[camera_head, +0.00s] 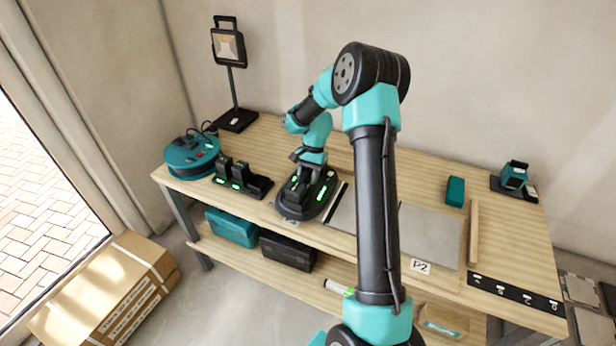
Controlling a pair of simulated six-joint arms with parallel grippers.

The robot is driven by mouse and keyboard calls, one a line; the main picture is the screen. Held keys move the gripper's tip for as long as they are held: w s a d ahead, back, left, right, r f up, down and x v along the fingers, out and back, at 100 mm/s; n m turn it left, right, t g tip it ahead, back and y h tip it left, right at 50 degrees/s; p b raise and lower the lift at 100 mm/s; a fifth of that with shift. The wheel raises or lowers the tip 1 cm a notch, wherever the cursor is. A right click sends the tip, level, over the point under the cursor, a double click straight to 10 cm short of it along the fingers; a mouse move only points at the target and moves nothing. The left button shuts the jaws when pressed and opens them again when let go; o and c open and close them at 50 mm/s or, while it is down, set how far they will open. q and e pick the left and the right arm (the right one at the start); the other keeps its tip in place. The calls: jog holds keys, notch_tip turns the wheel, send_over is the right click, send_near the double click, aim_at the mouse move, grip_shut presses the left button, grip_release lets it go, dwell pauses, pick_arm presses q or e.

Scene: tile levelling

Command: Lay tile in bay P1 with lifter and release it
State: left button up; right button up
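The tile lifter (322,201), a black device with green lights, is low at the bench's front edge, left of the middle. My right gripper (309,158) is at the top of the lifter and appears shut on its handle. The lifter hides what lies under it, so I cannot tell whether a tile is attached. A white card (291,220) shows partly at its front; its text is unreadable. A grey surface (343,209) lies right of the lifter, partly behind my arm. A grey tile (430,235) lies right of my arm, behind the P2 card (420,267). My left gripper is not in view.
Left of the lifter are a black charger-like block (243,180), a round teal device (191,157) and a work lamp (229,50). On the right are a teal block (455,191), a wooden strip (473,232), a small teal tool (514,175) and a black perforated strip (515,292).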

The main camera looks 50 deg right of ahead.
jog(key=shift+o, duration=1.3)
jog(key=shift+f, duration=0.1)
jog(key=v, duration=1.7)
jog(key=shift+r, duration=0.25)
